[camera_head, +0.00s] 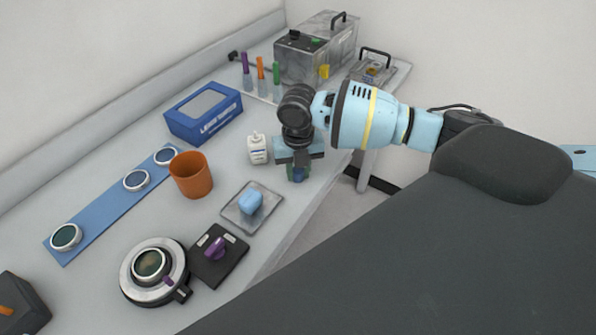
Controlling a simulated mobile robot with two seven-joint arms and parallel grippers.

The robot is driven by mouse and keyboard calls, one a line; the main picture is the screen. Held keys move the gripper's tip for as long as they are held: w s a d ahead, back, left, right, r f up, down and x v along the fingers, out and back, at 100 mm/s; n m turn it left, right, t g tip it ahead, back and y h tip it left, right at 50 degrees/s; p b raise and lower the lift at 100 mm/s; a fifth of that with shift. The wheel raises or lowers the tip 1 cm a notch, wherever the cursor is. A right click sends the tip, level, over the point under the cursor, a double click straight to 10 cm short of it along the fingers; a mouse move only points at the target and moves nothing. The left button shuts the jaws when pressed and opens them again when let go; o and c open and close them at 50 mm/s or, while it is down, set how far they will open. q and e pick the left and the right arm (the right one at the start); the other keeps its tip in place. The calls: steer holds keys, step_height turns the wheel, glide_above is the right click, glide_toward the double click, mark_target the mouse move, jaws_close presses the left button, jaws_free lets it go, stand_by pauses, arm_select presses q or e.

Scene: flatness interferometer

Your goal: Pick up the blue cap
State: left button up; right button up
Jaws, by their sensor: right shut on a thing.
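My right gripper (299,166) is over the front right part of the bench and points down. It is shut on a small dark blue piece (298,177), which looks like the blue cap. The piece shows just below the fingers, with a bit of green beside it. The fingers and wrist hide most of it, and I cannot tell whether it touches the bench. My left gripper is not in view.
A white bottle (258,149) stands close left of the gripper. A square tray (233,219) with a light blue lump (250,201) lies nearer.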

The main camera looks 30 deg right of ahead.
mark_target(301, 173)
steer(key=shift+r, duration=0.1)
steer(key=shift+r, duration=0.5)
steer(key=shift+s+r, duration=0.3)
steer(key=shift+r, duration=0.35)
steer(key=shift+s+r, duration=0.3)
steer(key=shift+r, duration=0.3)
steer(key=s+a+r, duration=0.1)
steer(key=s+a, duration=0.1)
steer(key=s, duration=1.2)
steer(key=shift+s+r+p, duration=0.15)
steer(key=shift+s+p, duration=0.2)
steer(key=shift+a, duration=0.1)
